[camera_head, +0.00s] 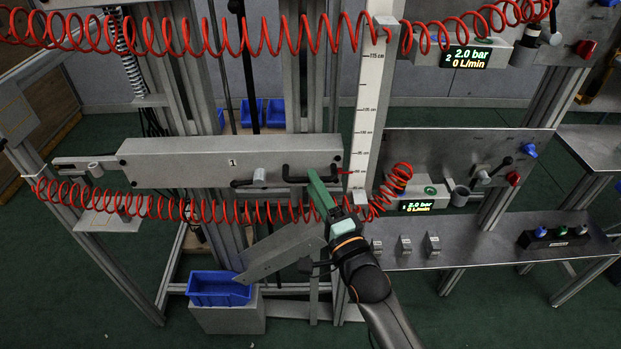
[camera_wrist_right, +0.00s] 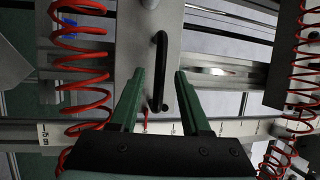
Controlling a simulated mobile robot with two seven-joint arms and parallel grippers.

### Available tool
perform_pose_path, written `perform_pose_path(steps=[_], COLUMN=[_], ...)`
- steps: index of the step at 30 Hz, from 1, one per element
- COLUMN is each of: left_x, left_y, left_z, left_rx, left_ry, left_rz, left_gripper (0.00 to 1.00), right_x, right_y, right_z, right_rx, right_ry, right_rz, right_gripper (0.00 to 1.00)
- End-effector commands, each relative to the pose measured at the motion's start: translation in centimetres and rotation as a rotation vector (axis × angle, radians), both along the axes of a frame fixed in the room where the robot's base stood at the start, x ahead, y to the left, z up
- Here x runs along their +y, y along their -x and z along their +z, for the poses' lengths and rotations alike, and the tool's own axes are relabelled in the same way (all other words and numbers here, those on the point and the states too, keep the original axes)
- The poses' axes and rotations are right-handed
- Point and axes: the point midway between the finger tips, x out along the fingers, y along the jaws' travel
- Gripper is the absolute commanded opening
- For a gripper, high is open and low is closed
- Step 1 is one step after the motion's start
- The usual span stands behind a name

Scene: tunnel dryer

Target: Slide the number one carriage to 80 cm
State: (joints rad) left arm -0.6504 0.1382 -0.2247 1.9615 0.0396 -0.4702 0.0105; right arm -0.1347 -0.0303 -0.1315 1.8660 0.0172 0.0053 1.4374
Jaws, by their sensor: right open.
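The number one carriage (camera_head: 220,160) is a long grey panel marked "1", level across the frame. It carries two black handles; the right handle (camera_head: 312,170) is beside the scale. A red pointer at its right end points at the upright white scale (camera_head: 372,95), low on it; the exact reading is too small to tell. My right gripper (camera_head: 314,184), with green fingers, is open at the right handle. In the right wrist view this black handle (camera_wrist_right: 160,68) shows between the two fingers (camera_wrist_right: 158,74); I cannot tell whether they touch it. My left gripper is not in view.
Red coiled hoses (camera_head: 180,208) hang across the top and below the carriage. A blue bin (camera_head: 218,288) stands low at the left. A shelf (camera_head: 490,240) with switches and a valve panel (camera_head: 450,160) are at the right. Several upright rails stand behind the carriage.

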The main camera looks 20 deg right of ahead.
Motion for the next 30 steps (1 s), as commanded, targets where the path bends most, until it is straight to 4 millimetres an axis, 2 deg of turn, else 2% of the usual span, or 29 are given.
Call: perform_pose_path(steps=[6,17,30], left_x=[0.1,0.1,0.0], left_y=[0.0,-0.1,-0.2], left_z=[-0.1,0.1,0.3], left_rx=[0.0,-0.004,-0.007], left_ry=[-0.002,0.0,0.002], left_rz=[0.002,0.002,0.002], left_gripper=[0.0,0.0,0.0], right_x=[0.2,0.3,0.3], right_y=[-2.1,-2.5,-2.4], right_z=[0.3,0.4,0.4], right_rx=[0.0,0.001,0.001], right_ry=[0.0,0.0,0.0], right_rz=[0.0,0.0,0.0], right_gripper=[0.47,0.47,0.0])
